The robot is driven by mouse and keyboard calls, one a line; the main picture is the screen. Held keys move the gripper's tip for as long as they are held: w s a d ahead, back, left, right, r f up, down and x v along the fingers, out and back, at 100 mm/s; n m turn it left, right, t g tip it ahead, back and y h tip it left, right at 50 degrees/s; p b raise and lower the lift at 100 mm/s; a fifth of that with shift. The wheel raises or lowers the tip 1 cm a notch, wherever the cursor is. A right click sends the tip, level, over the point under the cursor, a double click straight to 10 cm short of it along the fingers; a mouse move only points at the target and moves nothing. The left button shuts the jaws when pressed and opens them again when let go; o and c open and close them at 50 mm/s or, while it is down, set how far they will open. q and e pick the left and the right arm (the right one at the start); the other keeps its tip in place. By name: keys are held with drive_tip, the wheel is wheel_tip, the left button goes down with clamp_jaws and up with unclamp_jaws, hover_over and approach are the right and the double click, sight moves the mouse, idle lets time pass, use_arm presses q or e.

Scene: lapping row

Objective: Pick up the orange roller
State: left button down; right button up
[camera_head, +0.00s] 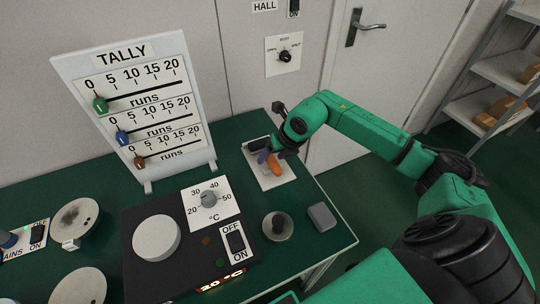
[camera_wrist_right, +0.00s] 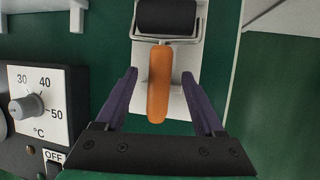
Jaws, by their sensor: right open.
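The orange roller has an orange handle (camera_wrist_right: 159,85) and a black cylinder (camera_wrist_right: 167,17) in a metal frame. It lies on a white plate (camera_head: 277,184) at the table's back right corner. In the head view the handle (camera_head: 274,164) shows beside my right gripper (camera_head: 267,158), which partly hides the roller. In the right wrist view my right gripper (camera_wrist_right: 163,103) is open, its two purple fingers on either side of the handle with a gap on each side. I cannot tell the height of the fingers over it. My left gripper is not in view.
A metal weight-like piece (camera_head: 277,227) and a grey block (camera_head: 321,217) sit near the plate. Shelves (camera_head: 485,95) stand at right.

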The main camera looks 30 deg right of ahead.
drive_tip(key=shift+w+a+f, duration=0.1)
drive_tip(key=shift+w+f, duration=0.1)
drive_tip(key=shift+f, duration=0.25)
clamp_jaws()
drive_tip(key=shift+r, duration=0.1)
